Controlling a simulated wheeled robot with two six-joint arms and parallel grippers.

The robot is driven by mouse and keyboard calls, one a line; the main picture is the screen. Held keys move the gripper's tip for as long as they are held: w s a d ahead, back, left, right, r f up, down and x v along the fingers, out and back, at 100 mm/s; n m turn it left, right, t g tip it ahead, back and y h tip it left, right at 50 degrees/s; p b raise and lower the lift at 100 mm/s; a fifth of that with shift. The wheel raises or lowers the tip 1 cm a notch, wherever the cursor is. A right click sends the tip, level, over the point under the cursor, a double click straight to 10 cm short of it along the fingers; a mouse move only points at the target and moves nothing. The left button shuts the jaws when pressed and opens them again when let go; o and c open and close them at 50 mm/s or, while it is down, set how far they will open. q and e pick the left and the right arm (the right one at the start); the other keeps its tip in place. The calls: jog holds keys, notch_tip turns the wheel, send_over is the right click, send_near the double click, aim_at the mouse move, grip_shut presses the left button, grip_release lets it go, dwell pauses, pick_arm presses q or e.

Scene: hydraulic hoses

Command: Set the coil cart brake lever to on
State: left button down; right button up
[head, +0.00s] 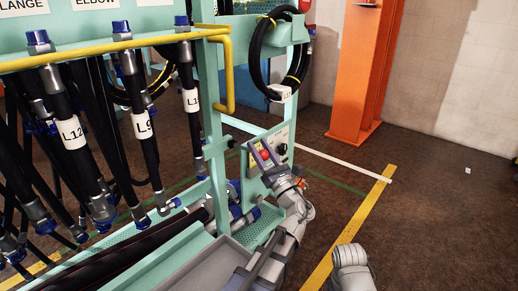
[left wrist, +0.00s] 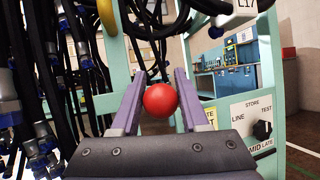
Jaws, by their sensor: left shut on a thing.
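The brake lever's red ball knob (head: 265,154) shows at the front end of the teal cart frame, below the hanging hose coil. My left gripper (head: 264,155) reaches it from below, with its purple fingers on either side of the knob. In the left wrist view the red knob (left wrist: 160,100) sits between the tips of the two fingers (left wrist: 160,103), and the gripper is shut on it. The lever's shaft and any on or off marks are hidden. My right gripper is out of view.
A control panel (left wrist: 263,110) with a black selector dial (left wrist: 262,130) stands just right of the knob. A teal frame post (head: 212,120) and a yellow rail (head: 229,75) rise to the left, among hanging hoses. An orange column (head: 360,70) stands beyond open floor.

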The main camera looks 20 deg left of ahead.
pick_arm(q)
jog(key=shift+w+d+f, duration=0.1)
jog(key=shift+w+d, duration=0.05)
jog(key=shift+d, duration=0.15)
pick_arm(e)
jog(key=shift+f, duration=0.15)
pick_arm(q)
jog(key=c, duration=0.6)
grip_release()
jog(key=shift+d, duration=0.1)
jog(key=shift+o, duration=0.8)
jog(key=shift+a+f, duration=0.1)
jog(key=shift+a, duration=0.1)
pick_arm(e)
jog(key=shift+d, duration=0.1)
